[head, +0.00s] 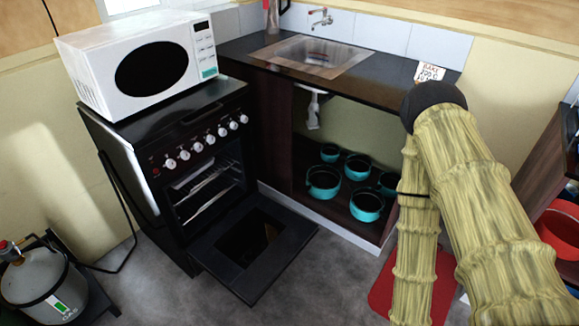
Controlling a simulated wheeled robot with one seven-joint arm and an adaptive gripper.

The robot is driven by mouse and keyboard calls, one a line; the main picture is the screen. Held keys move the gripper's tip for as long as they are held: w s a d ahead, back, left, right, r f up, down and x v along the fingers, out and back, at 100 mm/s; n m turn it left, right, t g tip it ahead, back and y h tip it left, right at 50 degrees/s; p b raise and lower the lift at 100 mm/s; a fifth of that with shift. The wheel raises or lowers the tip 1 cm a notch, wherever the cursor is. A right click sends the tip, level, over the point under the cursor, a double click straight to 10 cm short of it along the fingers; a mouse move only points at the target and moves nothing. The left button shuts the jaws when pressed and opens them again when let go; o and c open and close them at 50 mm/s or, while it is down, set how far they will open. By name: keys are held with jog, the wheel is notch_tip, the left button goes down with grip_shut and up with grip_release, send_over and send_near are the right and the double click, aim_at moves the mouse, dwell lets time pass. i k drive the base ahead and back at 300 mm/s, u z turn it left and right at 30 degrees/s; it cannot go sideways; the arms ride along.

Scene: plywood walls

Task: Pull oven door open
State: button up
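The oven (165,165) is a black freestanding cooker with a row of white knobs, at the left of the head view. Its door (283,268) is folded down at the front, wide open and nearly level, low above the floor. The dark glass (250,238) in the door faces up. The oven cavity (208,190) is exposed, with light-coloured racks inside. My arm, with a bamboo-like surface, bends at the right of the view, apart from the door. My gripper is out of view.
A white microwave (145,65) stands on the oven. A gas cylinder (42,280) is at the lower left. Right of the oven, an open cabinet holds several teal pots (323,182) under a sink (310,55). A red mat (380,293) lies near my arm. Grey floor is clear right of the door.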

aim_at(247, 251)
jog(key=k, duration=1)
jog(key=u, duration=0.5)
jog(key=i, duration=0.5)
jog(key=u, duration=0.55)
